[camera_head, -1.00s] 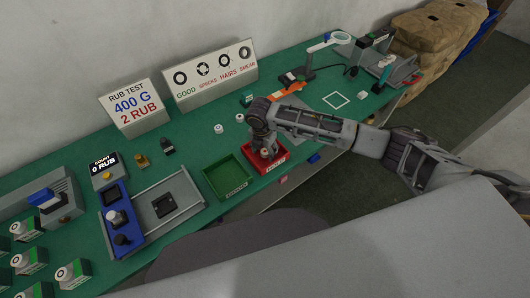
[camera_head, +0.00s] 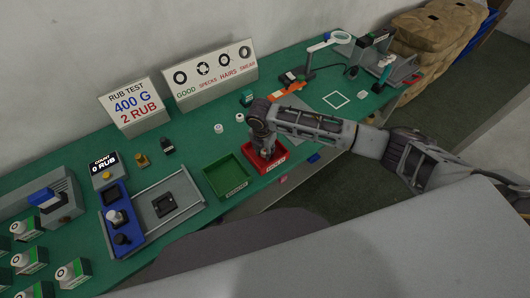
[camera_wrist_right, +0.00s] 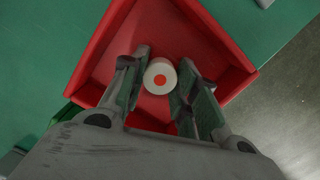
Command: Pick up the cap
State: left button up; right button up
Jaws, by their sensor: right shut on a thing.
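A white round cap (camera_wrist_right: 160,76) with an orange-red dot on top is inside the red tray (camera_head: 280,163). In the right wrist view the cap sits between the two fingers of my right gripper (camera_wrist_right: 160,85), which is shut on it. The red tray's walls (camera_wrist_right: 92,60) surround the fingers. In the head view my right gripper (camera_head: 265,152) points down into the red tray, and the cap there is hidden by it. Two other white caps (camera_head: 218,128) (camera_head: 239,117) stand on the green table behind the trays. My left gripper is not in view.
A green tray (camera_head: 245,190) stands left of the red tray. A blue and grey rub fixture (camera_head: 122,215) is further left. Signs (camera_head: 215,75) stand along the back. A ring lamp (camera_head: 312,60) is at the far right.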

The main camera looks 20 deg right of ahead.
notch_tip(320, 180, up, 8)
jog(key=shift+r, duration=1)
jog(key=shift+c, duration=0.2)
